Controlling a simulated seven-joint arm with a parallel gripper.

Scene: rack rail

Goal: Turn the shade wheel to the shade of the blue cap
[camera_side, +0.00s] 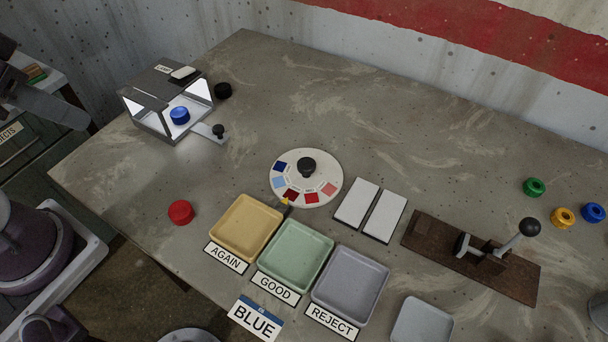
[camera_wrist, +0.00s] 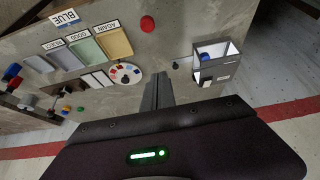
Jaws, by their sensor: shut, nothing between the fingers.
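The shade wheel (camera_side: 328,167) is a white disc with a black centre knob (camera_side: 307,167). Blue and red swatches run along its left and front edge. A small yellow pointer (camera_side: 285,202) sits at its front-left rim, nearest a dark red swatch and a light blue one. The blue cap (camera_side: 180,115) is inside the lit box (camera_side: 152,121) at the back left. In the wrist view the wheel (camera_wrist: 125,79) is left of my gripper (camera_wrist: 158,82) and the blue cap (camera_wrist: 205,57) is to its right. My gripper is shut and empty, apart from both.
Tan, green and grey trays (camera_side: 351,314) stand in front of the wheel, with two white plates (camera_side: 358,202) to its right. A wooden lever stand (camera_side: 425,237) and several coloured caps are farther right. A red button (camera_side: 180,212) is at the front left.

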